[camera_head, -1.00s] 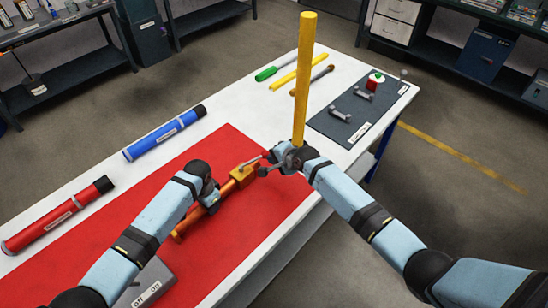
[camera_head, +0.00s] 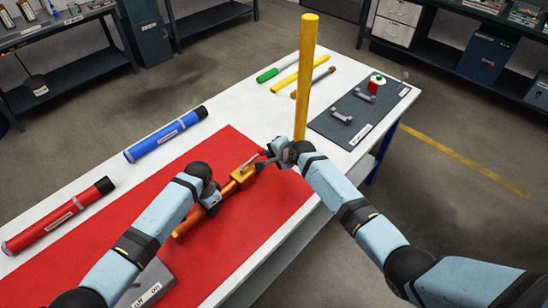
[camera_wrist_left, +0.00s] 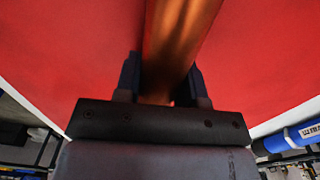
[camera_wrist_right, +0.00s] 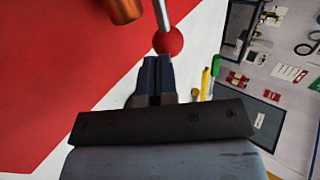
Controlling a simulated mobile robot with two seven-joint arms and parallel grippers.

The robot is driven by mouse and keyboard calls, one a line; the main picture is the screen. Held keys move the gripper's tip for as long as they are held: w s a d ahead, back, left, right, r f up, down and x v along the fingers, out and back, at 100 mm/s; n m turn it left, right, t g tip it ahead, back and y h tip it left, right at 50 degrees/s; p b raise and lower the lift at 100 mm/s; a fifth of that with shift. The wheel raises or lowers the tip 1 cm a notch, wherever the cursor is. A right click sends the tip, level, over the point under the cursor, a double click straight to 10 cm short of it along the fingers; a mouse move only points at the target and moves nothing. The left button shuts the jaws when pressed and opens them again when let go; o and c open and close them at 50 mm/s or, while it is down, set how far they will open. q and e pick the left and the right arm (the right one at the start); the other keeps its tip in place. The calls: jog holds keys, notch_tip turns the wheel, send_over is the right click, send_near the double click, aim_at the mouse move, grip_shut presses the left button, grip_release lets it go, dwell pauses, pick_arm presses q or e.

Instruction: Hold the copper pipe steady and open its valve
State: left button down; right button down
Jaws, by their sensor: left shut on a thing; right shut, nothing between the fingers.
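The copper pipe (camera_head: 188,227) lies along the red mat, with its orange-yellow valve body (camera_head: 243,175) toward the far end. My left gripper (camera_head: 212,206) is shut on the pipe; the left wrist view shows the pipe (camera_wrist_left: 180,40) running between its fingers. A thin grey valve lever (camera_head: 250,160) slants up from the valve body. It ends in a red ball knob (camera_wrist_right: 168,42) in the right wrist view. My right gripper (camera_wrist_right: 157,62) is shut and empty, its fingertips right beside the knob. I cannot tell whether they touch it.
A tall yellow post (camera_head: 306,75) stands upright close behind my right gripper. A blue tube (camera_head: 166,133) and a red tube (camera_head: 58,217) lie on the left of the white table. A dark tool mat (camera_head: 345,128) is at the right. A grey box (camera_head: 150,285) stands near the front.

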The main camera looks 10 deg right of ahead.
jog(key=shift+s, duration=0.75)
jog(key=shift+s+d, duration=0.2)
jog(key=shift+d, duration=0.05)
jog(key=w+d+f+v, duration=0.1)
jog(key=d+v, duration=0.1)
jog(key=v, duration=1)
jog(key=shift+s+d+r, duration=0.2)
jog(key=shift+d+r, duration=0.05)
jog(key=shift+d, duration=0.3)
pick_arm(q)
jog(key=c, duration=0.6)
grip_release()
jog(key=shift+c, duration=0.2)
